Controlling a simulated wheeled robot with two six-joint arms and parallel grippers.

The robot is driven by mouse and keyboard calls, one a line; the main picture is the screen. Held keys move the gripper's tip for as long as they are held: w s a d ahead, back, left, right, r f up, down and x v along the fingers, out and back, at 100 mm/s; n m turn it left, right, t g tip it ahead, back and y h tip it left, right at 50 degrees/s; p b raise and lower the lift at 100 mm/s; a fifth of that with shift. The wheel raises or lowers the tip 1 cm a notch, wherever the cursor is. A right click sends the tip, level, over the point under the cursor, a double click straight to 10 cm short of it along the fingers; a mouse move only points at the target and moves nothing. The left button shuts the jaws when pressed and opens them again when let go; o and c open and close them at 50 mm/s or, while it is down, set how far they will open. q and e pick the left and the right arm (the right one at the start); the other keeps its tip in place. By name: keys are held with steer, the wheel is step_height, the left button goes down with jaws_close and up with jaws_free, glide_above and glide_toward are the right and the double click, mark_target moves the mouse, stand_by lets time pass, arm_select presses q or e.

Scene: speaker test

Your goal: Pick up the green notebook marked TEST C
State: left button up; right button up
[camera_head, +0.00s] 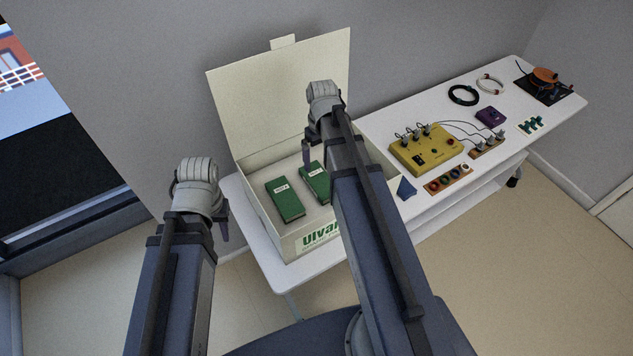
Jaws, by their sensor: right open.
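Two green notebooks lie flat inside an open cream box (265,217) on the white table. The left green notebook (285,203) shows whole, with a small white label. The right green notebook (316,186) also has a white label and is partly hidden by my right arm. The label letters are too small for me to tell which is TEST C. My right gripper (307,157) is over the box, close to the far edge of the right notebook; contact cannot be told. It is open. My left gripper (224,230) hangs outside the box, to its left; its jaw opening cannot be made out.
The box's raised lid (270,85) stands behind the notebooks. To the right on the table (395,127) are a yellow device (427,152) with cables, a purple box (491,117), cable coils (463,95) and an orange reel (545,76). A blue piece (405,190) lies beside the box.

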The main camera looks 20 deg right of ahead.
mark_target(320, 179)
arm_select(q)
steer(key=shift+w+f+b, duration=0.25)
steer(key=shift+f+b, duration=0.5)
steer(key=shift+f, duration=0.25)
steer(key=shift+w+f+b, duration=0.25)
steer(key=shift+f+b, duration=0.5)
steer(key=shift+f, duration=0.2)
arm_select(e)
steer(key=shift+w+f, duration=0.25)
steer(key=shift+f, duration=0.75)
steer(key=shift+w+f, duration=0.2)
steer(key=shift+f, duration=0.75)
steer(key=shift+f, duration=0.1)
steer(key=f+b, duration=0.7)
steer(key=b, duration=0.1)
steer(key=shift+w+d+f, duration=0.15)
steer(key=shift+w+f, duration=0.05)
steer(key=shift+f, duration=0.15)
arm_select(q)
step_height(320, 179, down, 8)
steer(key=shift+r, duration=0.15)
arm_select(e)
steer(key=c, duration=1.2)
steer(key=shift+r, duration=0.15)
steer(key=shift+c, duration=0.2)
